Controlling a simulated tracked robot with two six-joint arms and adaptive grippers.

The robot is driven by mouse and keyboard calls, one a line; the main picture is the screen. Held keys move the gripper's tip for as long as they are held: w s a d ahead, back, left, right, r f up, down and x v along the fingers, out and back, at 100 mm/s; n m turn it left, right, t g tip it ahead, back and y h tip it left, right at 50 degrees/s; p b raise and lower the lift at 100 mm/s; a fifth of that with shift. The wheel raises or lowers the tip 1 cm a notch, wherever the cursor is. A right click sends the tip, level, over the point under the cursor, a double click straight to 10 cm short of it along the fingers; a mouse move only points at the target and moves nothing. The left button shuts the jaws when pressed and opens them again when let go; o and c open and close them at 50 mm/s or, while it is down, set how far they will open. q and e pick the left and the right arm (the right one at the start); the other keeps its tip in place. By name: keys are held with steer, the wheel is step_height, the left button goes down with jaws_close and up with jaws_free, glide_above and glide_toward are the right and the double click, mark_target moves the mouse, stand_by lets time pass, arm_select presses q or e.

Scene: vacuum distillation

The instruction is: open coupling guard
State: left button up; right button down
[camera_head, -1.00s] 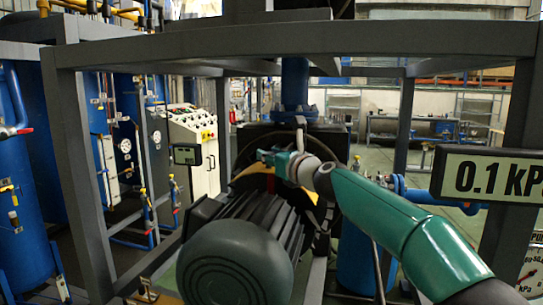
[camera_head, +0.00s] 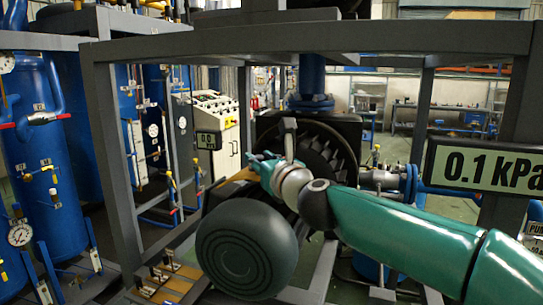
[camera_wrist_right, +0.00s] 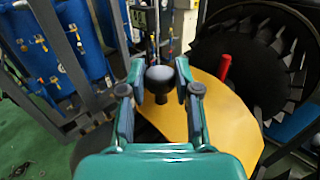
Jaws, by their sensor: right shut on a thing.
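The coupling guard is a yellow plate (camera_wrist_right: 225,115) with a dark round knob (camera_wrist_right: 160,74) in the right wrist view. My right gripper (camera_wrist_right: 160,85) is shut on the knob, one finger on each side. In the head view the right gripper (camera_head: 262,165) is above the motor, beside the black finned wheel (camera_head: 318,152). Much of the wheel's face is uncovered. Only a strip of the yellow guard (camera_head: 242,177) shows there; the gripper and motor hide the rest. My left gripper is not in view.
The dark motor (camera_head: 247,247) sits below the gripper. Grey frame posts (camera_head: 112,150) and a top beam surround the pump. A red handle (camera_wrist_right: 225,67) stands close by the guard. A 0.1 kPa display (camera_head: 485,168) is at right; blue tanks (camera_head: 40,165) are at left.

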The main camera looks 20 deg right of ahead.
steer(key=shift+s+a, duration=0.2)
steer(key=c, duration=0.8)
jaws_free()
steer(key=s, duration=1.2)
steer(key=shift+f, duration=0.1)
